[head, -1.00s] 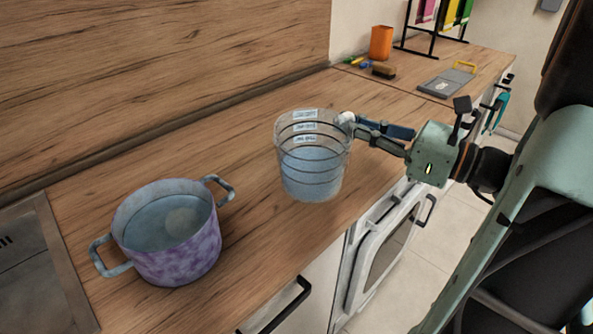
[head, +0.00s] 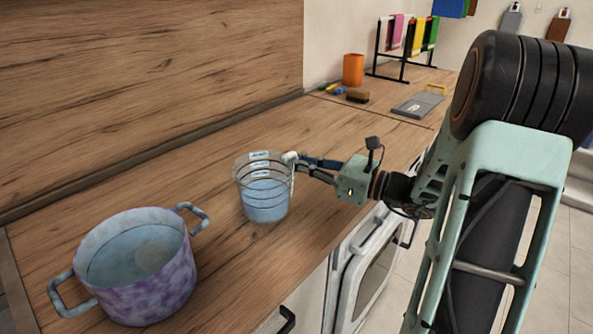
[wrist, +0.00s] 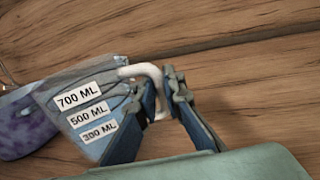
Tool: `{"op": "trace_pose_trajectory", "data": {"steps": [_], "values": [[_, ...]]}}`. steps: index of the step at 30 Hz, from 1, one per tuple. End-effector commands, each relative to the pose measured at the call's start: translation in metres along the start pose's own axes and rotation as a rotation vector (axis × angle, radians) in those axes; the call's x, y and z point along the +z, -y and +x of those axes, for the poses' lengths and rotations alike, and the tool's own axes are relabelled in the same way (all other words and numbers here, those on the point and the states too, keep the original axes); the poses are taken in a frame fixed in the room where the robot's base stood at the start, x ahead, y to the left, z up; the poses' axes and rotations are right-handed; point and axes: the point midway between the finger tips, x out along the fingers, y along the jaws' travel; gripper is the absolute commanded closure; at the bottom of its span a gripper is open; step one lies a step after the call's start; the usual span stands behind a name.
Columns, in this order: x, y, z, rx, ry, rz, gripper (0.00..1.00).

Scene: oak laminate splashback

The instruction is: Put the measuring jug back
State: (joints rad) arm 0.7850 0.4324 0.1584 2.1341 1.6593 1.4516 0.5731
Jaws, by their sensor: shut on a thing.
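The measuring jug (head: 264,200) is clear, with dark rings, white labels and bluish liquid inside. It is upright at or just above the worktop; I cannot tell if its base touches. My gripper (head: 297,161) reaches in from the right and is shut on the jug's white handle. In the wrist view the white handle (wrist: 147,71) sits between the fingertips (wrist: 163,88). The jug's labels (wrist: 85,114) read 700, 500 and 300 ML there.
A purple mottled pot (head: 155,290) with liquid stands at the front left of the worktop (head: 200,165). An orange cup (head: 353,70), a brush (head: 357,96), a grey board (head: 419,104) and a towel rack (head: 377,65) are farther back. An oven (head: 365,275) is below the front edge.

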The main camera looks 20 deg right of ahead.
Motion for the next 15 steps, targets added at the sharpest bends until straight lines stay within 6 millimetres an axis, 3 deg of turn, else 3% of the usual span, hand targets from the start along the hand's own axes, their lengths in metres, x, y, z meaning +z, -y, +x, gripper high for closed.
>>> {"op": "trace_pose_trajectory", "data": {"steps": [3, 14, 15], "values": [[-0.017, 0.000, -0.001, -0.001, 0.002, 0.003, 1.00], [-0.021, 0.000, -0.001, -0.001, 0.002, 0.001, 1.00], [-0.022, 0.000, -0.001, -0.001, 0.000, 0.001, 0.91]]}}
